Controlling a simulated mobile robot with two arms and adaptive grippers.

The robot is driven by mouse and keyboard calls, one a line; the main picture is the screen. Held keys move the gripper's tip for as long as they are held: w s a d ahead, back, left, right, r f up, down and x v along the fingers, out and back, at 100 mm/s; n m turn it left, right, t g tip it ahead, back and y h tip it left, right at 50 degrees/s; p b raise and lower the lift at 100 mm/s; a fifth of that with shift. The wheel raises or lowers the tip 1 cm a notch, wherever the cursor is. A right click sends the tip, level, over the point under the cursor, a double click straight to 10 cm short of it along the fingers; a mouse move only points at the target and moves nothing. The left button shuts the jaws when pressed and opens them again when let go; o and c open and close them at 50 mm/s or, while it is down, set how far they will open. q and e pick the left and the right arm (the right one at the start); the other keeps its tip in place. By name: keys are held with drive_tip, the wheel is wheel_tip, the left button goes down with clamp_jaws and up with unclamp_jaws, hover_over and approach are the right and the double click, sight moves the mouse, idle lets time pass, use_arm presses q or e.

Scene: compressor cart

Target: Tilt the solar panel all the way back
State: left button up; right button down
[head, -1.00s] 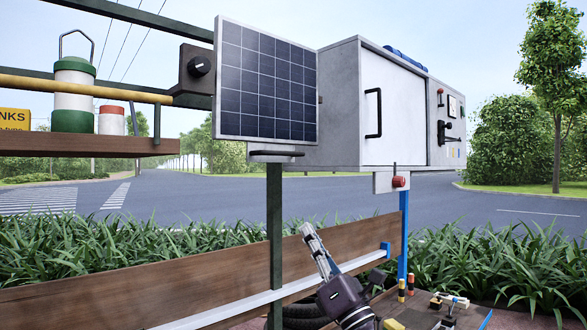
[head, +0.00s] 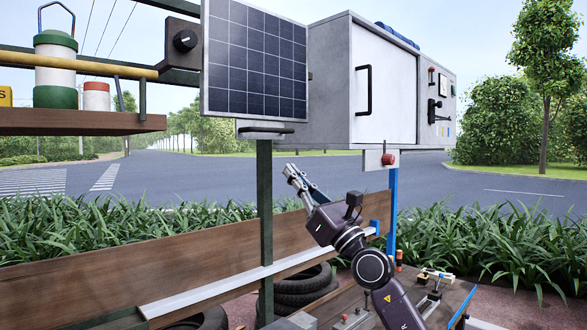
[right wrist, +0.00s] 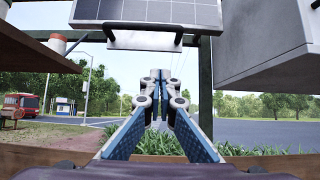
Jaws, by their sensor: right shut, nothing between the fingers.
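The solar panel (head: 254,62) is a dark gridded panel in a light frame, standing nearly upright at the top middle of the head view. A dark bar handle (head: 266,129) sits at its lower edge; the panel's underside (right wrist: 146,12) and the handle (right wrist: 128,26) also show at the top of the right wrist view. My right gripper (head: 292,176) is shut and empty, below the panel and a little right of its post, apart from the handle. In the right wrist view its fingers (right wrist: 160,78) meet below the handle. My left gripper is out of view.
A grey cabinet (head: 330,75) with a white door stands right of the panel. A dark knob (head: 185,40) is at its left. A shelf (head: 80,122) holds a canister (head: 55,65). A green post (head: 265,200) stands under the panel, and a wooden board (head: 90,285) runs below.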

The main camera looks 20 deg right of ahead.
drive_tip(key=w+a+r+p, duration=0.1)
drive_tip(key=w+r+p, duration=0.2)
drive_tip(key=r, duration=0.4)
idle(0.4)
drive_tip(key=shift+a, duration=0.1)
